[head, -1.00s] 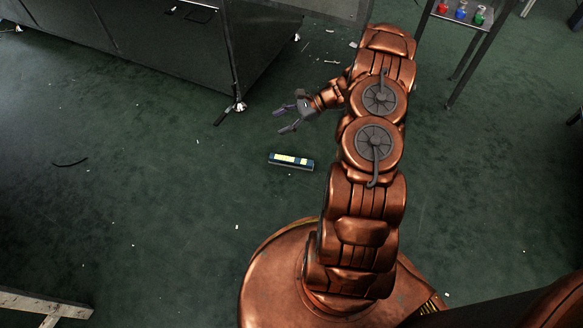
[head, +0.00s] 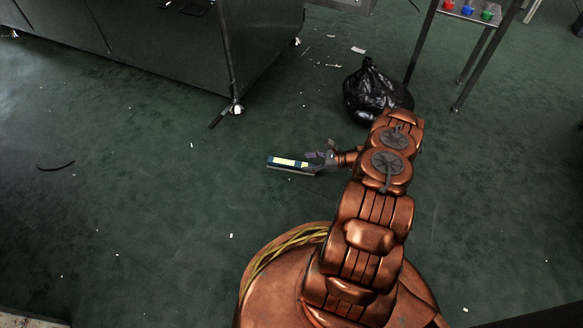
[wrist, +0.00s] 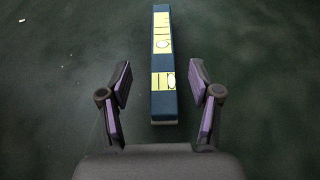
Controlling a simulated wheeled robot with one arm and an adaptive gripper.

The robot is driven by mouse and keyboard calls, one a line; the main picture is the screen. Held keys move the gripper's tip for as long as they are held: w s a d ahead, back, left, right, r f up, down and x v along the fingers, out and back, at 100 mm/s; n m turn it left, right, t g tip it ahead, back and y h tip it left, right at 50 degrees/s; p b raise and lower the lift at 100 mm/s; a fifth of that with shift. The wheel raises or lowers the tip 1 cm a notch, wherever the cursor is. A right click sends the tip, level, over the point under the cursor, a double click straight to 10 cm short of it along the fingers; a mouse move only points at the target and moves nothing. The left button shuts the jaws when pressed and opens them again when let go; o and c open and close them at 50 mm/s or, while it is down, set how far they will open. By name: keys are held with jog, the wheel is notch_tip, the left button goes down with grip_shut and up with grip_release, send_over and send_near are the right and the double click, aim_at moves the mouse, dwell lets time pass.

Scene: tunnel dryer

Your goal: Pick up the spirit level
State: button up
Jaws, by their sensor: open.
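The spirit level (head: 287,163) is a dark blue bar with yellow panels, lying on the green floor in the head view. In the wrist view the spirit level (wrist: 162,60) runs away from me, its near end close to the opening between the fingers. My gripper (head: 322,160) is at the right end of the spirit level in the head view. In the wrist view my gripper (wrist: 160,100) is open, with one purple-padded finger on each side of the level's line. I see no finger touching it.
A black rubbish bag (head: 375,92) sits on the floor behind my arm. A dark metal cabinet (head: 150,50) stands at the back left. A metal stand (head: 470,15) with coloured items is at the back right. The floor left of the level is mostly clear.

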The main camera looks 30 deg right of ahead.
aim_at(294, 163)
jog(key=b+x, duration=0.1)
jog(key=x, duration=0.1)
jog(key=b+x, duration=0.2)
jog(key=x, duration=0.1)
jog(key=shift+d+f, duration=0.2)
jog(key=shift+f, duration=0.2)
jog(key=shift+w+a+f+b, duration=0.1)
jog(key=shift+w+a+b, duration=0.25)
jog(key=shift+w+a, duration=0.1)
jog(key=shift+d, duration=0.1)
grip_shut()
